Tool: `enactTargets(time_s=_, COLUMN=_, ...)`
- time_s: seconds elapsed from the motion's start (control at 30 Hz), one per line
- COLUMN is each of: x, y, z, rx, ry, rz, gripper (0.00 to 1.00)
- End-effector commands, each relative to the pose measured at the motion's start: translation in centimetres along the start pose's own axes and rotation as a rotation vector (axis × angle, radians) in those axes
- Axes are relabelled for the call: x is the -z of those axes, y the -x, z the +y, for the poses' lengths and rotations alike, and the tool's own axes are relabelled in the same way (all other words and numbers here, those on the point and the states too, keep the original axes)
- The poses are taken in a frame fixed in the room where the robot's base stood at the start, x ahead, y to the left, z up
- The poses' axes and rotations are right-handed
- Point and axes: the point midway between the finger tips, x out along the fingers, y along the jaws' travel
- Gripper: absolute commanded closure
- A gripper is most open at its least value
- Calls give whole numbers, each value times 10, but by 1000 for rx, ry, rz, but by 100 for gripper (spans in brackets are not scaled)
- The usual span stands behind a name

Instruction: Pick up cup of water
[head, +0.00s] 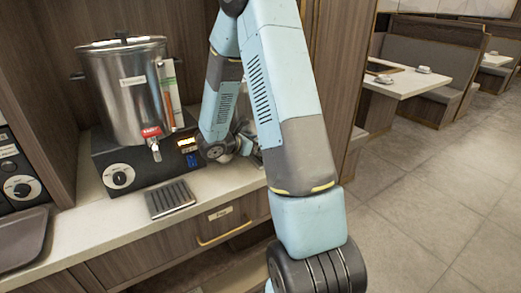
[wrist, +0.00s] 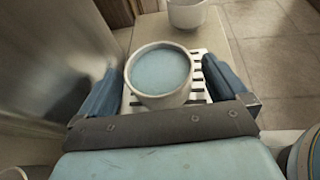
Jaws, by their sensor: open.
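A white cup of water (wrist: 158,98), full of pale blue liquid, stands upright in the middle of the wrist view, on or just above a white slotted rack. My gripper (wrist: 161,68) is open, with one blue finger to the left of the cup and one to the right. Small gaps seem to show between fingers and cup; contact cannot be told for sure. In the head view my arm hides the cup, and my gripper is not clearly visible.
A second white cup (wrist: 187,14) stands just beyond. A steel urn (head: 126,95) with a tap rises from a black base (head: 118,178) at left. A drip tray (head: 170,198) lies on the counter (head: 110,222). A wood panel (head: 338,80) is close behind my arm; floor is open at right.

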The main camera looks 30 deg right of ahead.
Motion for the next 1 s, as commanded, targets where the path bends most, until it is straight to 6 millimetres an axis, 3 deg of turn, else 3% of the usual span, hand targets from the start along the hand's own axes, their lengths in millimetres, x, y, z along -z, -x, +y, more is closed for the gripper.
enactTargets(time_s=0.1, x=0, y=0, z=0, rx=0, ry=0, rz=0, gripper=1)
enactTargets(time_s=0.73, x=0, y=1, z=0, rx=-1, ry=0, rz=0, gripper=61)
enactTargets(time_s=1.0, x=-1, y=2, z=0, rx=-2, ry=0, rz=-1, gripper=63)
